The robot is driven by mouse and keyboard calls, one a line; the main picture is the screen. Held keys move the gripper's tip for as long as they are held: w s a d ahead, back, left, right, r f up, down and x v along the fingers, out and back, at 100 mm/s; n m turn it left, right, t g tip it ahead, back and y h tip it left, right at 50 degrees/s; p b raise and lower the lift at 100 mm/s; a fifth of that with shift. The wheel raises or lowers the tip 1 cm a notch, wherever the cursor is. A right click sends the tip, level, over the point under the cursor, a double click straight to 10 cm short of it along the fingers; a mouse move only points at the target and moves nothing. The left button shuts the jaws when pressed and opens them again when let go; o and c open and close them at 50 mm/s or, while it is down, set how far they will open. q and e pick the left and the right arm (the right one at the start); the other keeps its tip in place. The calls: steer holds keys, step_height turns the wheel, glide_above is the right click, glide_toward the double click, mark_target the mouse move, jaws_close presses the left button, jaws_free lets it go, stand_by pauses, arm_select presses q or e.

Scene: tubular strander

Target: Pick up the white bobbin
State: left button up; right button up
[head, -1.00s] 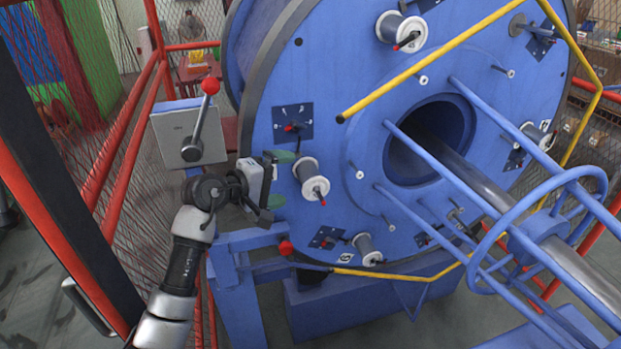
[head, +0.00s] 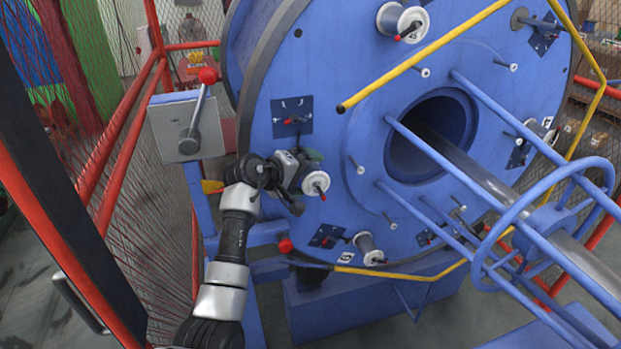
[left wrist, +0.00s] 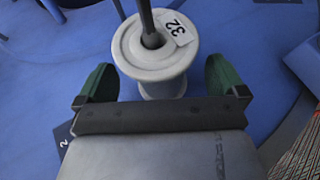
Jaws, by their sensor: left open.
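The white bobbin (head: 317,184) sits on a spindle on the face of the blue disc (head: 300,85). In the left wrist view the white bobbin (left wrist: 140,62) has a tag reading 32 on its end flange, and a dark rod runs through its centre. My left gripper (head: 304,180) is at this bobbin and partly hides it. In the left wrist view the green fingers of my left gripper (left wrist: 161,80) are open, one on each side of the bobbin's barrel, with gaps visible. My right gripper is not in view.
Other bobbins sit on the disc, one above (head: 402,20) and one below (head: 368,247). A yellow rail (head: 425,55) crosses the disc. A grey box with a red-knobbed lever (head: 190,125) and red mesh fencing (head: 120,140) stand to the left.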

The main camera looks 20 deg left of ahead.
arm_select(q)
steer(key=shift+w+d+f, duration=0.25)
steer(key=shift+w+d, duration=0.05)
steer(key=shift+w, duration=0.1)
steer(key=shift+s+a, duration=0.1)
steer(key=c, duration=1.2)
steer(key=shift+r, duration=0.15)
steer(key=shift+c, duration=0.8)
